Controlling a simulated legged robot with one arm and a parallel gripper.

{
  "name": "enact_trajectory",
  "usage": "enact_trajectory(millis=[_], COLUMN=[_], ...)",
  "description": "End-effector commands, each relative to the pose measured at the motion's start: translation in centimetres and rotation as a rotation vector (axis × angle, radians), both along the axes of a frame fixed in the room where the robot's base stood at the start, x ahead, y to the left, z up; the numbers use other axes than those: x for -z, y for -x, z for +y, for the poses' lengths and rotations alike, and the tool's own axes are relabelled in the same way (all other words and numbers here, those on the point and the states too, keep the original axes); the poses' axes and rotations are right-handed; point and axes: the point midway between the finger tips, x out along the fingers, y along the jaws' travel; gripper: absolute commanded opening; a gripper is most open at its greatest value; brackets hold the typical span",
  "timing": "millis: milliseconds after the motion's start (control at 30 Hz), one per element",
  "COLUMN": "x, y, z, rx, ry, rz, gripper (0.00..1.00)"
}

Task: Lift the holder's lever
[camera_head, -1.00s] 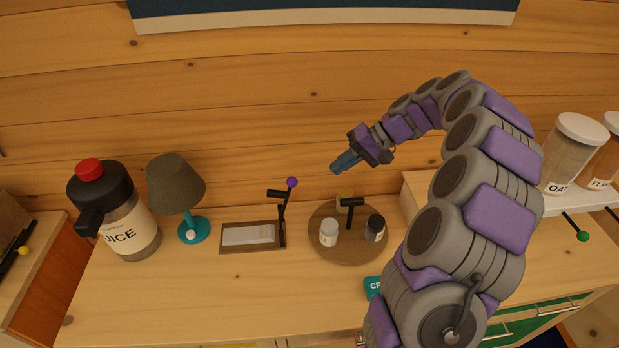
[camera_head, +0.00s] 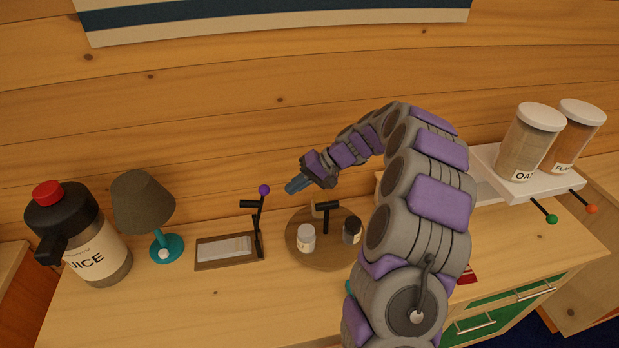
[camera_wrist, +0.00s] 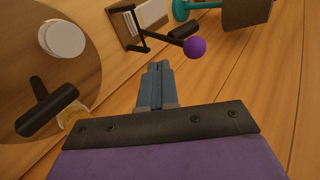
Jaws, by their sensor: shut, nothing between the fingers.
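The holder (camera_head: 225,251) is a brown tray with a white pad or stack of paper on it, standing on the counter. Its black lever (camera_head: 259,222) rises at the tray's right side and ends in a purple ball (camera_head: 264,189). My gripper (camera_head: 291,187) is shut and empty, in the air to the right of the ball and apart from it. In the wrist view the shut fingers (camera_wrist: 155,84) point toward the holder, with the purple ball (camera_wrist: 195,47) ahead and slightly right of the tips. The black lever (camera_wrist: 160,36) shows beside it.
A round wooden tray (camera_head: 318,263) with white and dark jars stands right of the holder. A teal-based lamp (camera_head: 166,247) and a juice jug (camera_head: 90,262) stand left. Canisters (camera_head: 530,142) sit on a white shelf at right. The wooden wall is close behind.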

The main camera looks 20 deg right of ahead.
Motion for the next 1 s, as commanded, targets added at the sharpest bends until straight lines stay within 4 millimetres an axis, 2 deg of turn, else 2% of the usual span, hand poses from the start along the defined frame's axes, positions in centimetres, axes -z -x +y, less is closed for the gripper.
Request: enact_trajectory(millis=[100,233,733,1000], x=[-0.3,-0.5,-0.7,-1.5], y=[-0.5,-0.9,-1.1,-1.4], z=[1.7,2.8,3.4,4.9], rx=[-0.002,0.001,0.001,0.000], ry=[0.002,0.001,0.006,0.086], rz=[-0.003,-0.003,-0.002,0.013], gripper=[0.00,0.00,0.00,0.00])
